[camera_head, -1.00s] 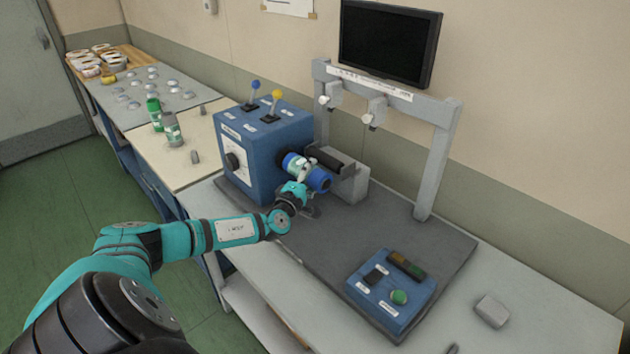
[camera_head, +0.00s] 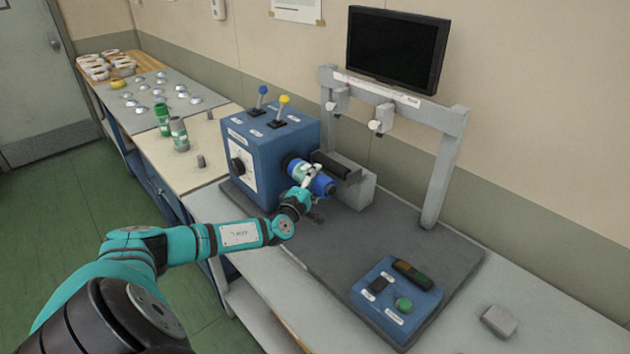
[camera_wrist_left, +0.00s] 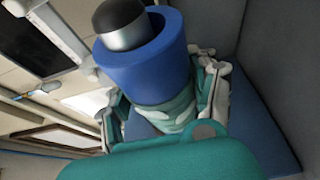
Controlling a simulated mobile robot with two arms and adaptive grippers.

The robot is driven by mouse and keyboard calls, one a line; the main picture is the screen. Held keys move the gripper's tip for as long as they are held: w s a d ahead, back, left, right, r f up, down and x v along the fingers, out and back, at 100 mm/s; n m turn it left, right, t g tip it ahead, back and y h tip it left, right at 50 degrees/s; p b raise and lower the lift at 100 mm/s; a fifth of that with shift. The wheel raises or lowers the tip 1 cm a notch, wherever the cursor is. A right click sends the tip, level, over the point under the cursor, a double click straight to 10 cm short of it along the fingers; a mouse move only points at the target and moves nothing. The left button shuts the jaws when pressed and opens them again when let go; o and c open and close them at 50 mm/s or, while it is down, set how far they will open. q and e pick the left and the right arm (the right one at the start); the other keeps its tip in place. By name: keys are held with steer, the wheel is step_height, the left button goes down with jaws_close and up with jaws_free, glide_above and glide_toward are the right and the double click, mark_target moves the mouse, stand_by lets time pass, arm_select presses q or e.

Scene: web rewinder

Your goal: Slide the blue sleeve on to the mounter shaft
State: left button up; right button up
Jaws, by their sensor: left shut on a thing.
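The blue sleeve (camera_head: 324,187) sits beside the right face of the blue machine box (camera_head: 262,150). My left gripper (camera_head: 308,175) is shut on the sleeve, its fingers around the sides. In the left wrist view the sleeve (camera_wrist_left: 148,66) is large, with the gripper's teal and grey fingers (camera_wrist_left: 172,108) around its lower part. The dark rounded tip of the mounter shaft (camera_wrist_left: 120,22), with a silver band, sticks out of the sleeve's open end. The sleeve surrounds the shaft there. The rest of the shaft is hidden. My right gripper is not in view.
A grey block with a black roller (camera_head: 348,184) stands close to the right of the sleeve. A grey frame (camera_head: 440,170) rises behind. A blue button box (camera_head: 396,300) lies in front on the dark mat (camera_head: 330,245).

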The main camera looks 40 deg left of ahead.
arm_select(q)
steer(key=o, duration=1.7)
steer(key=shift+s+f, duration=0.1)
steer(key=shift+s, duration=0.05)
steer(key=v, duration=1.2)
